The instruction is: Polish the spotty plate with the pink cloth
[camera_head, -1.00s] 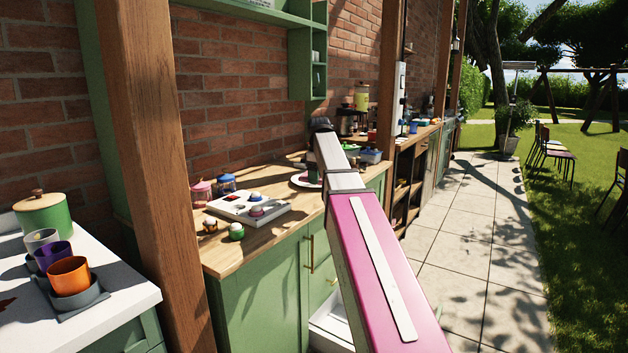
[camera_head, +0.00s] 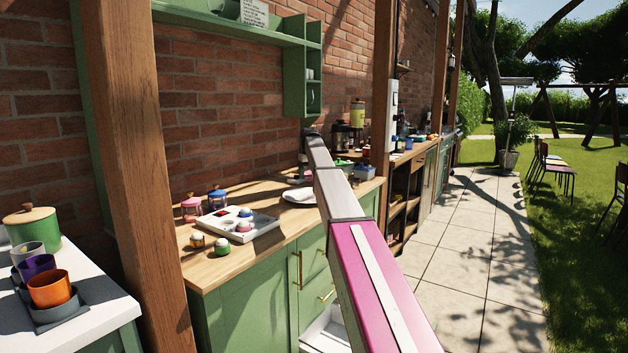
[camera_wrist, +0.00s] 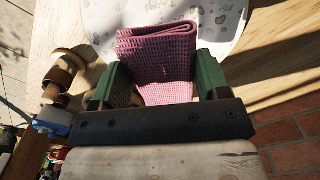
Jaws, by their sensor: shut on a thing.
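The pink cloth (camera_wrist: 160,50), folded and waffle-textured, is in my gripper (camera_wrist: 162,74) in the wrist view. The green fingers are shut on it from both sides, and its folded end sticks out ahead of them. The white plate (camera_wrist: 225,18) with grey-brown spots lies on the wooden counter just beyond the fingers. The cloth overlaps the plate's near part in this view; I cannot tell whether they touch. In the head view the plate (camera_head: 300,196) shows beside my arm, which hides part of that area.
A white tray (camera_head: 262,228) with coloured pieces lies left of the plate on the wooden counter (camera_head: 205,270). Pink (camera_head: 191,209) and blue (camera_head: 217,200) lidded jars stand behind it. Brown rounded items (camera_wrist: 62,72) are left of my gripper in the wrist view. A brick wall backs the counter.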

